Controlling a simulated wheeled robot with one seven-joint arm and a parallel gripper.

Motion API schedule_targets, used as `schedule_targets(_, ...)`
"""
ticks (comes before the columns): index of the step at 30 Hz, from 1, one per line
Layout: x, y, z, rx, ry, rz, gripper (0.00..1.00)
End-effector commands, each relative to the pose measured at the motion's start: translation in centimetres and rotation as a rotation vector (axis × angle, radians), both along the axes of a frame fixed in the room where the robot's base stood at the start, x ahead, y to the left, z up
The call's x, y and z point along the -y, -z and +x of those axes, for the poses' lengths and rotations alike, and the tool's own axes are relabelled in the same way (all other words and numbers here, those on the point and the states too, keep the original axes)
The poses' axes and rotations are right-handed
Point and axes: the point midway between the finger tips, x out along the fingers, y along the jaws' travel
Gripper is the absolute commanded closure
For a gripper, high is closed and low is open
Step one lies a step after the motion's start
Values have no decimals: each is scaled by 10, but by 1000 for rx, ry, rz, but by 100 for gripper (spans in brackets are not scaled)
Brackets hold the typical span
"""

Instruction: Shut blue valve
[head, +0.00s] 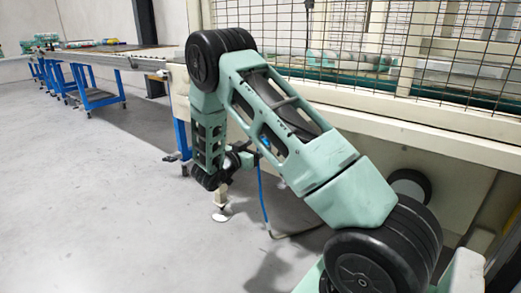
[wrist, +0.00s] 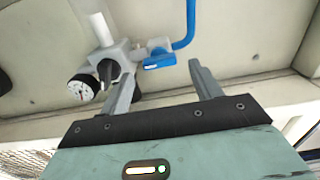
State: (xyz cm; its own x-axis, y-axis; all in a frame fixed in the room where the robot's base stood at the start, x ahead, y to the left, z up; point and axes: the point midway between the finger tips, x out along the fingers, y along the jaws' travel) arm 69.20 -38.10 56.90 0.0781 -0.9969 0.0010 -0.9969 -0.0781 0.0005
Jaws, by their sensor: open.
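The blue valve (wrist: 159,60) shows in the wrist view as a short blue handle on a grey fitting, just right of a grey block. The handle runs roughly across the picture, nearly in line with the fitting. My gripper (wrist: 162,76) is open and empty, with one finger on each side of the handle in the picture. The handle appears beyond the fingertips, but the exact gap is unclear.
A round gauge (wrist: 82,87) and a black knob (wrist: 107,70) sit by the left finger. A white pipe (wrist: 98,28) and a blue hose (wrist: 190,22) join the assembly.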

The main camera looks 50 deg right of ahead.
Motion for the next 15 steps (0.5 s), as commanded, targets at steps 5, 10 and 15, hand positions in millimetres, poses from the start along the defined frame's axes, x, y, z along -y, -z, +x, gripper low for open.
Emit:
schedule_targets(5,22,1,2,2,1,0,36)
schedule_targets(10,30,0,3,1,0,0,36)
schedule_targets(15,31,-1,3,1,-1,0,36)
